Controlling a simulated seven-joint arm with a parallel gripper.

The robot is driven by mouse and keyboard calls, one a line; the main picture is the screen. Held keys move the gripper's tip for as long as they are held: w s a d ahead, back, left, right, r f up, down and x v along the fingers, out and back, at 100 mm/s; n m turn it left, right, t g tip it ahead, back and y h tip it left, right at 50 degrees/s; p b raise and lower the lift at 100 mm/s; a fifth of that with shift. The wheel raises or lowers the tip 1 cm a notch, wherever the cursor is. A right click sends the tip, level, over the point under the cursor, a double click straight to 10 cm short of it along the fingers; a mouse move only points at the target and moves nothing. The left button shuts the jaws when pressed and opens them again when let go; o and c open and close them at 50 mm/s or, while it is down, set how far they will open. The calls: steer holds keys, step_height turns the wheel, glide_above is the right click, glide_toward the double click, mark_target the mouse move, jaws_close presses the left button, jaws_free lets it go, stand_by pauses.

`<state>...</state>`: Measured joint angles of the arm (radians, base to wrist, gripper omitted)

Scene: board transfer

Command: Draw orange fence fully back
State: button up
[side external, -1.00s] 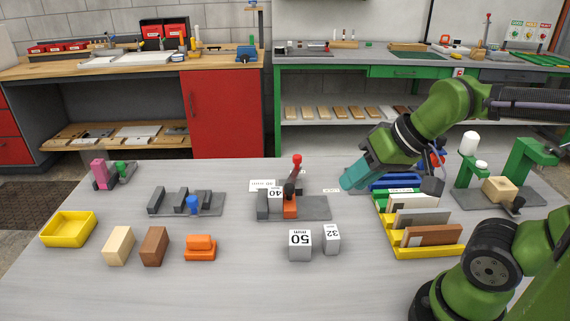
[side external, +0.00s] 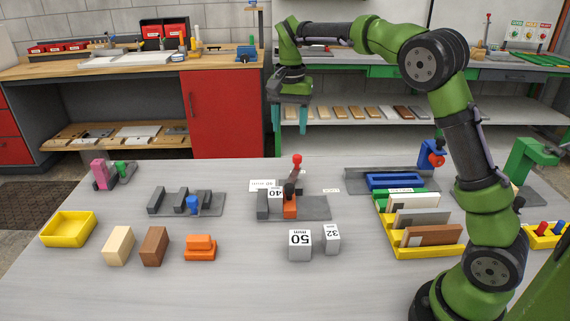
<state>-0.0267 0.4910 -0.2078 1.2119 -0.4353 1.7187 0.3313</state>
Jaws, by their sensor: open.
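The orange fence (side external: 290,207) stands on a grey base plate (side external: 318,209) in the middle of the table. A black knob (side external: 289,189) sits at the top of the fence. A grey block marked 40 (side external: 275,195) is between the fence and the grey fixed stop (side external: 262,204); I cannot tell if it touches both. A lever with a red ball (side external: 297,160) rises behind the fence. My gripper (side external: 290,120) is open and empty, its teal fingers pointing down. It is high above and apart from the fence.
Blocks marked 50 (side external: 300,244) and 32 (side external: 332,239) stand in front of the base plate. A slotted grey fixture (side external: 210,209) and an orange stepped block (side external: 200,247) lie left. A coloured rack with boards (side external: 434,252) stands right. The front table strip is clear.

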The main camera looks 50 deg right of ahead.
mark_target(290, 185)
steer(key=f, duration=1.7)
steer(key=shift+s+a, duration=0.1)
steer(key=shift+s, duration=0.1)
jaws_close()
